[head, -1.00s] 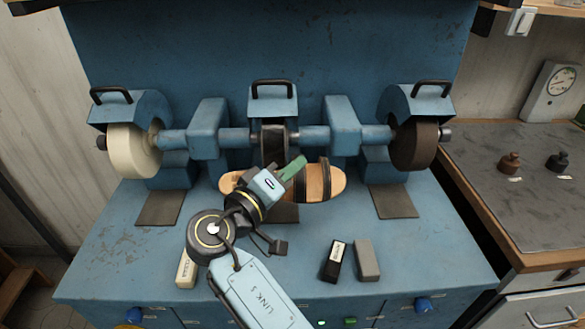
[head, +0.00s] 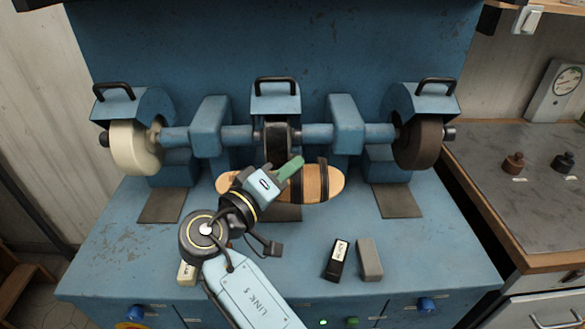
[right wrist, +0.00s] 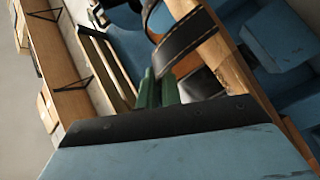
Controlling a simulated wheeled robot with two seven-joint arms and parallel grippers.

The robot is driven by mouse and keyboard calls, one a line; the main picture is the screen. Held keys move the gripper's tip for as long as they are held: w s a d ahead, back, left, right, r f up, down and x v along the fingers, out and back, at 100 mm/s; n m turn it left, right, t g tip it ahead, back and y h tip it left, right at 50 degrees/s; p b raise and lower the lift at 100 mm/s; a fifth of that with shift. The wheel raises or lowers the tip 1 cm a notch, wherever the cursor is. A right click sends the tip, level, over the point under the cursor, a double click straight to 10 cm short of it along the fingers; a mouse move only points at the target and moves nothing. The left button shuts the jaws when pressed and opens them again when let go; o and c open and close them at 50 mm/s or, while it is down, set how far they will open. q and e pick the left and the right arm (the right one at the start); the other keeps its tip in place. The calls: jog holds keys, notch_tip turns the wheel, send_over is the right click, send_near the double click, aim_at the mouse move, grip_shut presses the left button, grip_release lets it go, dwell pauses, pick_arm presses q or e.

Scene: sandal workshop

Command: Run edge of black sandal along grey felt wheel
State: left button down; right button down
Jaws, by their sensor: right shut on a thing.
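The sandal (head: 312,184) has a tan sole and black straps. It lies crosswise just in front of the dark middle wheel (head: 277,136); whether its far edge touches that wheel I cannot tell. My right gripper (head: 289,168), with green fingers, is shut on the sandal near its middle. In the right wrist view the green fingers (right wrist: 158,90) meet the sandal beside a black strap (right wrist: 185,38). A cream wheel (head: 134,148) is at the left and a dark brown wheel (head: 419,146) at the right; none looks plainly grey. My left gripper is out of view.
The blue bench (head: 320,225) carries the wheel machine, with blue housings around the shaft. A black block (head: 336,262), a grey block (head: 369,260) and a pale block (head: 187,273) lie near its front. A side counter (head: 520,200) holds two small weights.

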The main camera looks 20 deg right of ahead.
jog(key=shift+a, duration=0.25)
jog(key=shift+a, duration=0.2)
jog(key=shift+r, duration=0.1)
